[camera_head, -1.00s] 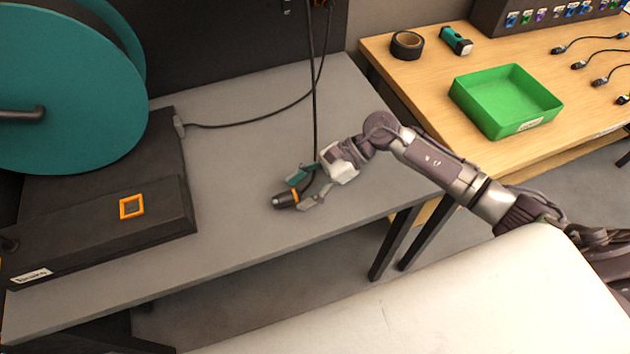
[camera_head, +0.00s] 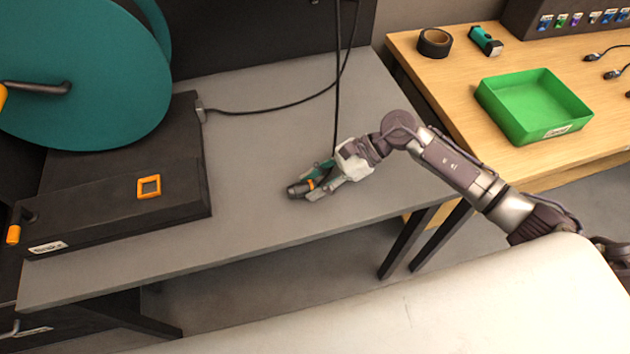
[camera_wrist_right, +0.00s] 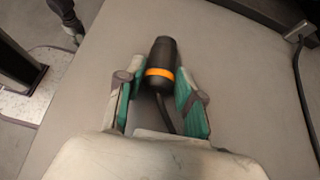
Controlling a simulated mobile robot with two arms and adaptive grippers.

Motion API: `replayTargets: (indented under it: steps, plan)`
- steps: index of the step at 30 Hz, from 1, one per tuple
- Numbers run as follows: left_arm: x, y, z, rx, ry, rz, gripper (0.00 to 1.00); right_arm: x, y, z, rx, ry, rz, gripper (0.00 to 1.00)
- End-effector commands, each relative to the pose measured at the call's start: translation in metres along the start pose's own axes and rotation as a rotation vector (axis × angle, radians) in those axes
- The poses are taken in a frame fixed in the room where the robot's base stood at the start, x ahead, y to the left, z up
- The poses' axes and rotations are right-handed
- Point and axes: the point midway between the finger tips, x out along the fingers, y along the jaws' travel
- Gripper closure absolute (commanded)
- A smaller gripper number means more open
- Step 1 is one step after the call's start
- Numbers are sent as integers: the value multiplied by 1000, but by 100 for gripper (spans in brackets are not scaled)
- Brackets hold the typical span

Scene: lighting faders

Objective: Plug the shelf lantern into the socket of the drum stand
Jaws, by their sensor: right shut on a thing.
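A black plug with an orange band (camera_head: 298,190) lies low at the grey bench top, with its nose pointing left toward the drum stand. My right gripper (camera_head: 320,185) is shut on it near the band. In the right wrist view the plug (camera_wrist_right: 161,53) sits between the teal finger pads (camera_wrist_right: 160,90), and its cord runs back toward the palm. The black drum stand (camera_head: 110,222) carries the teal drum (camera_head: 85,75). An orange square frame (camera_head: 149,187), seemingly the socket, is on its top. The lantern itself and my left gripper are out of view.
A dark cable (camera_head: 338,90) hangs down to the bench near my gripper. Another cable (camera_head: 260,110) runs from the stand across the back. The grey bench (camera_head: 250,215) is clear between plug and stand. A green tray (camera_head: 535,105) and tape roll (camera_head: 435,43) are on the wooden table.

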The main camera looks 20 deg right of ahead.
Motion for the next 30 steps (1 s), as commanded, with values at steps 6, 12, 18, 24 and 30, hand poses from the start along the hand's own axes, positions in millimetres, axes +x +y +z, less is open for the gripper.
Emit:
replayTargets:
  steps: [6,12,18,24,30]
  plan:
    - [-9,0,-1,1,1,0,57,-10,0,15,-3,-1,-1,100]
    - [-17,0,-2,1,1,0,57,-18,0,28,-2,0,-1,100]
    - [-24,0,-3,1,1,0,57,-26,0,40,-1,0,0,100]
    - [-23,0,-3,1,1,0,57,-26,0,41,0,0,0,100]
    - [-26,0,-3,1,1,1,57,-28,0,43,5,8,-9,100]
